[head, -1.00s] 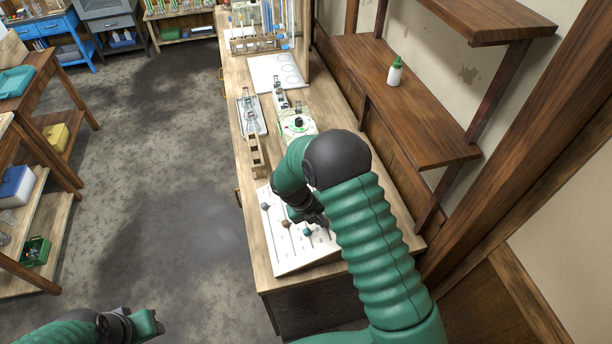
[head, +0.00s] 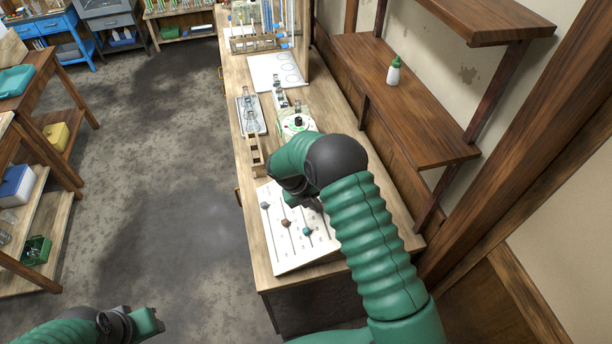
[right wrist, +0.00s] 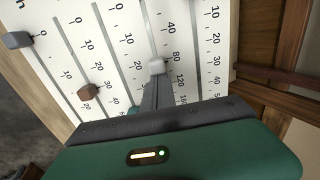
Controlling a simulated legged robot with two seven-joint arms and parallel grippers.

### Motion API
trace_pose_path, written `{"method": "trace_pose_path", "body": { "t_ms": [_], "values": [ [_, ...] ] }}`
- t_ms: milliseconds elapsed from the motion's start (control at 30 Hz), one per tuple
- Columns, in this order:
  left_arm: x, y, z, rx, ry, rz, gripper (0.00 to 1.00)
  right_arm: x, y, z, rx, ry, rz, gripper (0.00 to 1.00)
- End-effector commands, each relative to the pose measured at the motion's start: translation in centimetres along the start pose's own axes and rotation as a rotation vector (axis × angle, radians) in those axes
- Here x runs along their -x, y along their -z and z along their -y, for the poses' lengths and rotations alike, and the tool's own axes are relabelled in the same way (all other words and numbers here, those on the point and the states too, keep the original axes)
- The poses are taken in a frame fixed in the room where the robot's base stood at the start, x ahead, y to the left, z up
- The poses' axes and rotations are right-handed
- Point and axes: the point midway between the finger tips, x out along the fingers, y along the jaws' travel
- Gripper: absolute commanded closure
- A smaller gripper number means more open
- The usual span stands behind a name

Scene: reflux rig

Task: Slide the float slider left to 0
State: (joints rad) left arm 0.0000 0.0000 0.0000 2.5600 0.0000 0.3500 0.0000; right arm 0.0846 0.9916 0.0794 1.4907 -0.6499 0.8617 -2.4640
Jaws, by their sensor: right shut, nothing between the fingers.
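The white slider panel (head: 285,256) lies on the bench, with several knobs on slotted scales. A blue-grey knob (right wrist: 18,40), a brown knob (right wrist: 88,92) and a pale grey knob (right wrist: 157,66) show in the right wrist view. A teal knob (head: 307,231) shows in the head view. No readable name tells which is the float slider. My right gripper (right wrist: 152,92) is shut and empty, its tips just below the pale knob, beside the 80 mark; I cannot tell whether they touch. My left gripper (head: 150,322) is low at the left, away from the panel; its jaw state is unclear.
A wooden rack (head: 255,155), a tray with glassware (head: 251,118) and a white-green device with a black knob (head: 297,124) stand behind the panel. The floor left of the bench is clear.

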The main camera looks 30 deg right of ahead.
Motion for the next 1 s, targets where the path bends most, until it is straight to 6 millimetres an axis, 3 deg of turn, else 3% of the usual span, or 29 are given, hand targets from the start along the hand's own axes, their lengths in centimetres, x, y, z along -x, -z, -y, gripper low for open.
{"method": "trace_pose_path", "body": {
  "t_ms": [1000],
  "values": [
    [-1.3, -0.3, 0.0, 0.0, 0.0, 0.0, 0.64, -0.2, -5.2, -0.1, -0.001, 0.0, 0.001, 1.0]
  ]
}}
